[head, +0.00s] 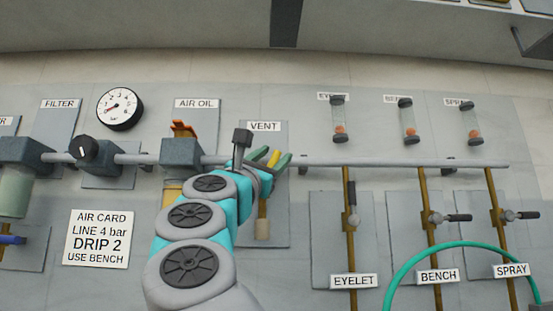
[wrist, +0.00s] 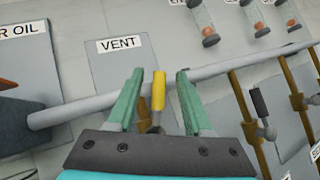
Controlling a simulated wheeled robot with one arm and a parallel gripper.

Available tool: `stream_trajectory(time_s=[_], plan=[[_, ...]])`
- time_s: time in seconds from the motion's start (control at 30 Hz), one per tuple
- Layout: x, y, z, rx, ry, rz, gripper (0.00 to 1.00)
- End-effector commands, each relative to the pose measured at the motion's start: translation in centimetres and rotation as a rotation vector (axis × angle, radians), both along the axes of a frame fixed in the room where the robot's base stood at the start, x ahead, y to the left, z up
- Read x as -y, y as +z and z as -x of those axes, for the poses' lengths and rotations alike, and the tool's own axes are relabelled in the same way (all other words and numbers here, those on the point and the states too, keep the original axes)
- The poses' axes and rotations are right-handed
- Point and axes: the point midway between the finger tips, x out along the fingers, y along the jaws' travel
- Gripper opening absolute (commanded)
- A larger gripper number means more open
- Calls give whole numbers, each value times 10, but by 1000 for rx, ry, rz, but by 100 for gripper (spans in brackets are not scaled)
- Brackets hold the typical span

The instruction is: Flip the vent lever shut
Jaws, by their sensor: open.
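The vent lever has a yellow handle (wrist: 158,92) and a metal stem on the pipe below the VENT label (wrist: 119,44). In the wrist view the handle points up and stands between the two green fingers of my gripper (wrist: 158,75), with a gap visible on each side. In the head view the yellow handle (head: 273,158) shows between the fingertips, tilted up and to the right. My gripper (head: 269,156) is open around it. My arm hides the lever's base in the head view. A tan outlet (head: 262,229) hangs below on the vent panel (head: 278,231).
A grey horizontal pipe (head: 400,163) runs across the wall. The EYELET valve lever (head: 352,195) stands upright at right; the BENCH lever (head: 459,218) and SPRAY lever (head: 527,215) lie sideways. The air oil unit (head: 180,152) is left of the vent. A green hose (head: 433,247) arches at lower right.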

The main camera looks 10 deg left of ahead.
Motion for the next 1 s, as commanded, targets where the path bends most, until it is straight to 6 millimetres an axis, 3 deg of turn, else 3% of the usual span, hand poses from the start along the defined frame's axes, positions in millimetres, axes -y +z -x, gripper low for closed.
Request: stream_trajectory(time_s=[0.03,0.3,0.6,0.7,0.87,1.0], plan=[[-3,-9,6,-1,2,4,51],[-11,-30,37,1,2,2,51],[-13,-31,41,1,1,1,51],[-11,-30,41,5,-6,5,42],[21,-1,51,85,-140,80,24],[69,52,85,234,-422,239,8]])
